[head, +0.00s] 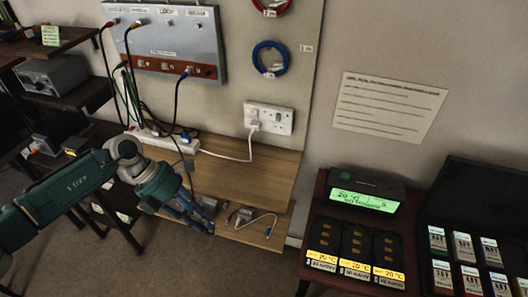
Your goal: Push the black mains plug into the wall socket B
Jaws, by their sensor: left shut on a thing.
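A white double wall socket (281,120) is on the wall panel in the middle. A white plug (253,125) with a white cable sits in its left part; the right part looks free. I cannot read which part is marked B. My left gripper (206,226) is low in front of the wooden bench, below and left of the socket and well apart from it. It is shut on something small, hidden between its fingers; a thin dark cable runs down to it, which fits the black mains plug. The plug's pins cannot be seen. My right gripper is not in view.
A white power strip (160,140) lies at the left of the wooden bench top (260,165). Cables hang from the grey panel (175,45) above it. Small parts (243,216) lie on the lower shelf. A dark table with a green display (362,200) stands at right.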

